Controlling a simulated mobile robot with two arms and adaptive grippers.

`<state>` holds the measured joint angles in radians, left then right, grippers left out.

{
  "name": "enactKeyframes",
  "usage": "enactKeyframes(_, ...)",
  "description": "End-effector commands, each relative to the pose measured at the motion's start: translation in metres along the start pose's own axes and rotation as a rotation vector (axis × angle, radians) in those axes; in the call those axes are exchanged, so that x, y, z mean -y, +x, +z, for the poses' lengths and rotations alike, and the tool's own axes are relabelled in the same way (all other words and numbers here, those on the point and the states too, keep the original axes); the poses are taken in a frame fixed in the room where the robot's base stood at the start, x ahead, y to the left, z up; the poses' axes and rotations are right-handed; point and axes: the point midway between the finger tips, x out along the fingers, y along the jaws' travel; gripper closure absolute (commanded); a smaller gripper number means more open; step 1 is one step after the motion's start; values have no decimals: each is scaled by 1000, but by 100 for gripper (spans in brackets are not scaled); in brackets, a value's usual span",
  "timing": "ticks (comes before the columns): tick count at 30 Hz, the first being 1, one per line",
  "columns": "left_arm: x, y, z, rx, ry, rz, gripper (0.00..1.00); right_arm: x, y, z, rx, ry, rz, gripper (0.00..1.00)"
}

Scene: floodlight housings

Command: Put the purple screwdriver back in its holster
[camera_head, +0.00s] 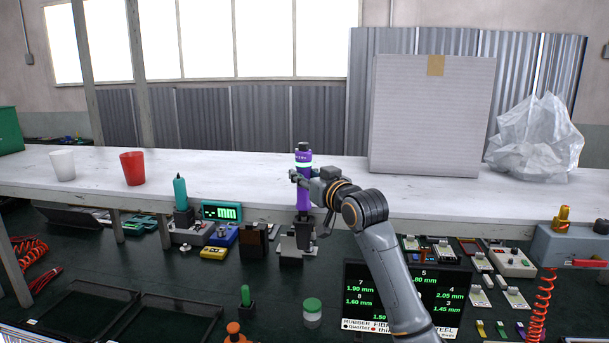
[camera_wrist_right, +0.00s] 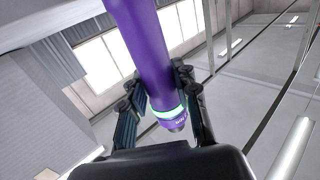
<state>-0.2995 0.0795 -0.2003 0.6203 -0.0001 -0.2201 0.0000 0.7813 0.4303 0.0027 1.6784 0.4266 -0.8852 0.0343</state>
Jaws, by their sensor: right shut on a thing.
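The purple screwdriver (camera_head: 304,195) stands upright in the head view, with a pale green ring near its top and a dark cap. My right gripper (camera_head: 302,176) is shut on it just below the ring. The wrist view shows the purple barrel (camera_wrist_right: 148,55) between the two fingers of my right gripper (camera_wrist_right: 160,95). A grey block-like stand (camera_head: 290,250), possibly the holster, is under the screwdriver's lower end. I cannot tell whether the tip is inside it or only in front of or above it. My left gripper is not in view.
A teal tool (camera_head: 180,193) stands in a holder to the left, beside a green "mm" display (camera_head: 221,212) and a brown block (camera_head: 253,241). A white shelf (camera_head: 240,170) runs behind, with a large box (camera_head: 432,115). A measurement screen (camera_head: 448,290) is at front right.

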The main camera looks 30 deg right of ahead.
Motion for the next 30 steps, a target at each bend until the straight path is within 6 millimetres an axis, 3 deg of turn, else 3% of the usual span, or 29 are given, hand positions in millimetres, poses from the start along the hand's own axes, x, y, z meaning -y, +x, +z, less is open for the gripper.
enactKeyframes(30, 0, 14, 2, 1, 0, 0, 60, 0, 0, 23, -5, -1, 0, 100)
